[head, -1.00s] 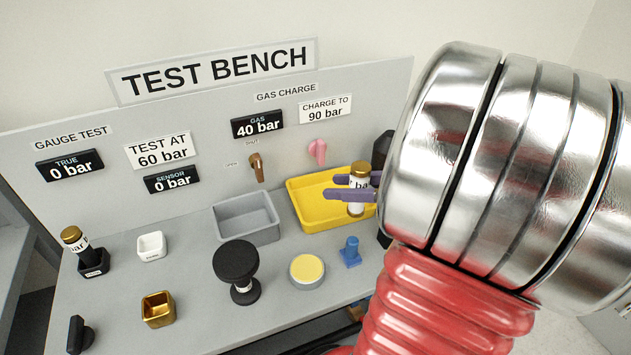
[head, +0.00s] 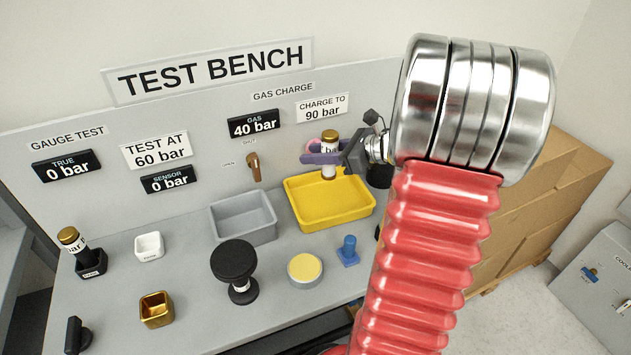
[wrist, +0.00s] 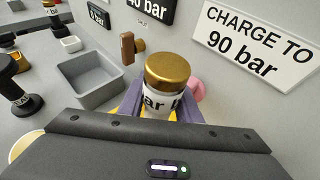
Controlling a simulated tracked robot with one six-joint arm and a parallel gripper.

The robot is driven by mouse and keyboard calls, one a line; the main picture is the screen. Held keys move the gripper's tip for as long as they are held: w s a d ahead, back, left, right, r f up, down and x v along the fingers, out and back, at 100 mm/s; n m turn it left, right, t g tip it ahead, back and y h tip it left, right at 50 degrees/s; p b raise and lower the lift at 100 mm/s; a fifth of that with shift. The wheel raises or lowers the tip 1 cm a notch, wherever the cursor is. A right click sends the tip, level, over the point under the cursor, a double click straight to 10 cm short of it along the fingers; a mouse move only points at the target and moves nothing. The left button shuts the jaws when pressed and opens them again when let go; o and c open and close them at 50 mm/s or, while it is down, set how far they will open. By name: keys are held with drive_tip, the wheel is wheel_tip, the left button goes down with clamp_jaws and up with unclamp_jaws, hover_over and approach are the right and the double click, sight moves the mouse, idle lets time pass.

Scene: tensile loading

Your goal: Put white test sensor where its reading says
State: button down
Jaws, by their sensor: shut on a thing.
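My gripper (head: 322,158), with purple fingers, is shut on a white cylinder with a gold cap (head: 329,172). It holds the cylinder upright above the back part of the yellow tray (head: 345,212). In the wrist view the gold cap (wrist: 167,68) and part of a "bar" label show; the number is not readable. The sensor display (head: 168,179) reads 0 bar, and the true display (head: 68,166) reads 0 bar.
A grey tray (head: 243,232), white socket (head: 149,246), gold socket (head: 157,318), black knob (head: 234,260), yellow-topped disc (head: 306,269) and blue piece (head: 348,252) occupy the bench. The gas display (head: 254,124) reads 40 bar. Brown (head: 254,165) and pink handles are on the back panel.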

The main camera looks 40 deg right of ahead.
drive_tip(key=shift+f, duration=2.35)
wheel_tip(320, 180, down, 4)
drive_tip(key=shift+r, duration=0.1)
drive_tip(key=shift+w+f, duration=0.2)
drive_tip(key=shift+f, duration=0.3)
drive_tip(key=c, duration=1.3)
unclamp_jaws()
drive_tip(key=shift+f, duration=0.1)
